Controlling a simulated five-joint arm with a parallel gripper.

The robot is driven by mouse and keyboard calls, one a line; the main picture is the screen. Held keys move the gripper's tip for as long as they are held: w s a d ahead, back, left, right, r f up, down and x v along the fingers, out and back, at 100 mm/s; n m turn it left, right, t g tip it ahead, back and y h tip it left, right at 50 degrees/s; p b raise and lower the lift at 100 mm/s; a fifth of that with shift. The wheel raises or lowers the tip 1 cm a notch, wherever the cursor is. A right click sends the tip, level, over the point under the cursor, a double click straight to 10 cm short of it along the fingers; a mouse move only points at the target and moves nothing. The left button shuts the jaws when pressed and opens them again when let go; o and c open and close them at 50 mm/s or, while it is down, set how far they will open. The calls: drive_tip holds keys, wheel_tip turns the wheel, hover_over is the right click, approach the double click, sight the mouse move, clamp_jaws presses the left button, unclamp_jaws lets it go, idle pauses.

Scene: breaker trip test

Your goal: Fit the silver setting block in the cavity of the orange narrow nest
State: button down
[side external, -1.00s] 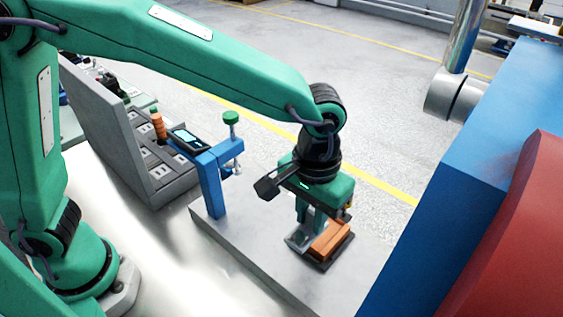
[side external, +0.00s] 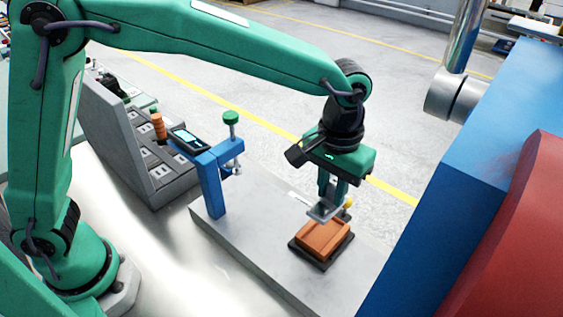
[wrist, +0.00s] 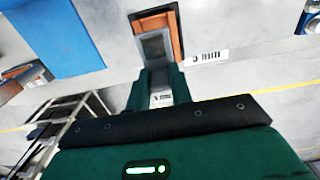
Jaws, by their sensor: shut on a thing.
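The silver setting block (side external: 324,210) is a flat grey piece held under my gripper (side external: 333,196). The orange narrow nest (side external: 322,239) sits on a dark base plate on the bench, just below the block. In the side view the block appears raised above the nest, with a gap. In the wrist view the nest (wrist: 176,32) shows as an orange rim beyond the jaws, around a grey area. The cavity's inside is hidden in the side view.
A blue stand (side external: 212,180) with a green knob (side external: 231,117) rises from the grey bench (side external: 255,240) left of the nest. A "5 mm" label (wrist: 207,55) lies beside the nest. A large blue body (side external: 450,190) fills the right. The bench between stand and nest is clear.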

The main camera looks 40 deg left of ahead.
sight(330, 201)
drive_tip(key=shift+f, duration=0.1)
drive_tip(key=shift+f, duration=2.7)
drive_tip(key=shift+f, duration=0.95)
drive_tip(key=c, duration=1.2)
unclamp_jaws()
drive_tip(key=shift+o, duration=0.2)
drive_tip(key=shift+r, duration=3.9)
